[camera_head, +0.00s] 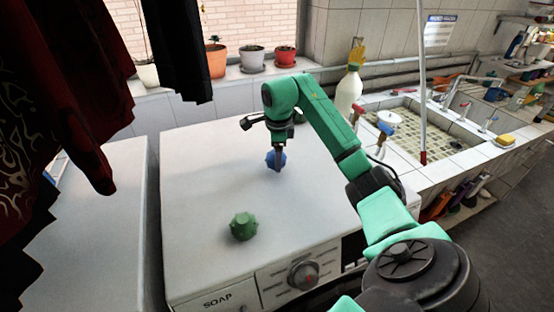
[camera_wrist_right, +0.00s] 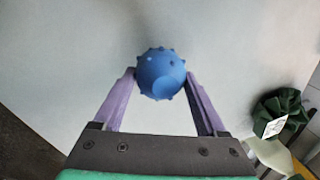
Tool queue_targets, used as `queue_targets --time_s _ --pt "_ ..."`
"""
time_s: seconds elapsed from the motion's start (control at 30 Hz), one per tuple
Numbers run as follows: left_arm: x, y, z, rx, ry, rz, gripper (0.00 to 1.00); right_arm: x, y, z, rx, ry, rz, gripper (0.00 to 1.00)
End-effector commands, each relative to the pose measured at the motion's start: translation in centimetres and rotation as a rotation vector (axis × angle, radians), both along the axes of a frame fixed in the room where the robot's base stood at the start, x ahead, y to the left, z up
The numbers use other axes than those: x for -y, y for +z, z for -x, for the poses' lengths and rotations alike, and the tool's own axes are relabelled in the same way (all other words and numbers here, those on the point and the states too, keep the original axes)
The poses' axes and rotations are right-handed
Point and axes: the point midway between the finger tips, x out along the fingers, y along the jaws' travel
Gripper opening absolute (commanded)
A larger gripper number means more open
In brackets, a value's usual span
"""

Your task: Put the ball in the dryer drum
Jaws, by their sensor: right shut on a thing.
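A blue knobbly ball (camera_head: 270,161) is at the tips of my right gripper (camera_head: 279,154), over the white top of the machine (camera_head: 195,185). In the right wrist view the blue ball (camera_wrist_right: 161,73) sits between the two purple fingertips, which close on it from both sides. I cannot tell whether it still touches the top. A green knobbly ball (camera_head: 243,227) lies on the same top, nearer the front edge. The machine's front shows a SOAP drawer (camera_head: 224,299) and a round knob (camera_head: 303,275). No drum opening is in view. My left gripper is not in view.
A second white surface (camera_head: 100,225) stands at the left under hanging dark clothes (camera_head: 60,110). A dark green bundle (camera_wrist_right: 281,112) lies beside the arm. A white bottle (camera_head: 347,92) and tiled sink (camera_head: 410,130) are at the right. The top's left part is clear.

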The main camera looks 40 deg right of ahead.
Motion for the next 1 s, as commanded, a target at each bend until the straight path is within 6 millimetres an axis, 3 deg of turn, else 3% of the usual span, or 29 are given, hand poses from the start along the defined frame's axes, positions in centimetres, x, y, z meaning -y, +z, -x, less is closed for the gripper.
queue_targets --time_s 0.1,0.37,0.4,0.47,0.8,1.0 --pt "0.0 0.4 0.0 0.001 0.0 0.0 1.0 0.0 -1.2 0.0 0.001 0.0 -0.002 0.18" --pt "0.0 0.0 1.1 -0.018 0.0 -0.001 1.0 0.0 -1.5 0.0 0.002 0.0 0.001 0.18" --pt "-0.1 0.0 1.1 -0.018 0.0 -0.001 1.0 0.0 -1.6 0.0 0.001 0.0 0.001 0.78" --pt "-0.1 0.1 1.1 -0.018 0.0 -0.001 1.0 0.0 -1.5 0.0 0.001 0.0 0.001 1.0" --pt "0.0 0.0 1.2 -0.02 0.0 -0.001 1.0 0.0 -0.9 0.0 0.004 0.0 0.0 1.0" --pt "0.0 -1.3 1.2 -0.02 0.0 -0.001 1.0 -0.4 3.0 0.5 0.008 -0.001 0.004 1.0"
